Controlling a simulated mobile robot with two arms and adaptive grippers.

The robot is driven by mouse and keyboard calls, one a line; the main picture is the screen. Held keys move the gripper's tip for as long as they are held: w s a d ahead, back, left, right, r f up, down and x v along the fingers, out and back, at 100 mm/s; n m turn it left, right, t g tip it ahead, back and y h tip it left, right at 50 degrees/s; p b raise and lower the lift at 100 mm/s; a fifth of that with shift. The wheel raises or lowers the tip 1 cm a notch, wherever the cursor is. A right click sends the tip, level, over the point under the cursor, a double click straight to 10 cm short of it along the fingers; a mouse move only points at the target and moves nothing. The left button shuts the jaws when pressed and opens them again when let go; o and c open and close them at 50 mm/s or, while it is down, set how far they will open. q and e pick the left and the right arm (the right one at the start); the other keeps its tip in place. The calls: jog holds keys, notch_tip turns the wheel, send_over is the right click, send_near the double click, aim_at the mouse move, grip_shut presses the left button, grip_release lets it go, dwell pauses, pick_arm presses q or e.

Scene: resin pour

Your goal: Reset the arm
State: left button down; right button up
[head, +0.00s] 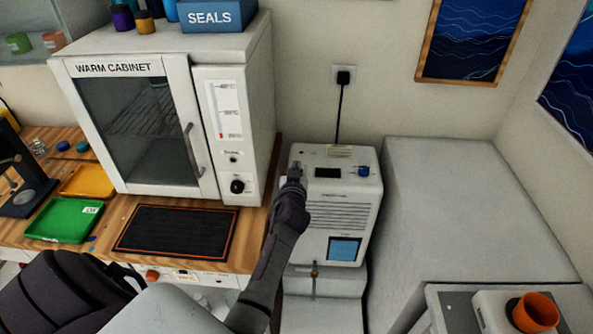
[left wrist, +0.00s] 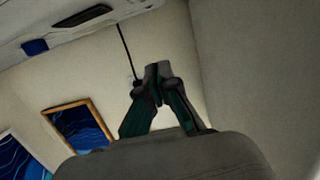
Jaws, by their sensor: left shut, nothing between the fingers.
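My left gripper (head: 295,172) is at the top front left of a white machine with a blue knob (head: 335,212). Its fingers are shut with nothing between them. I cannot tell whether the fingertips touch the machine. In the left wrist view the gripper (left wrist: 158,70) shows its fingertips together, against the wall and a black cable. The machine's top edge (left wrist: 75,22) shows at the upper left of that view. My right gripper is in neither view.
The warm cabinet (head: 145,125) stands left of the machine on a wooden bench. A large pale block (head: 465,200) is right of the machine.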

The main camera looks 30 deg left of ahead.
pick_arm(q)
jog(key=s+d+f+m+g+h+b, duration=0.15)
jog(key=s+d+f, duration=0.35)
jog(key=f, duration=0.7)
jog(key=s+d+f+m+g+h, duration=0.25)
jog(key=s+f, duration=0.45)
jog(key=f, duration=0.5)
jog(key=s+d+f+m+g+h+b, duration=0.15)
jog(key=s+d+f, duration=0.35)
jog(key=f, duration=0.7)
jog(key=s+d+f+m+g, duration=0.1)
jog(key=s+f, duration=0.4)
jog(key=s, duration=0.7)
jog(key=s+d+f+m+g+h, duration=0.1)
jog(key=s+f+g, duration=0.3)
jog(key=s, duration=0.8)
jog(key=s+d+f+m+g+h+b, duration=0.1)
jog(key=s+f+g, duration=0.1)
jog(key=s+f, duration=0.6)
jog(key=s, duration=0.5)
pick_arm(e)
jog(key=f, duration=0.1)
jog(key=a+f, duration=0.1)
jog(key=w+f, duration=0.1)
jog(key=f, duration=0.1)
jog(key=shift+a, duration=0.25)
pick_arm(q)
jog(key=shift+h, duration=0.25)
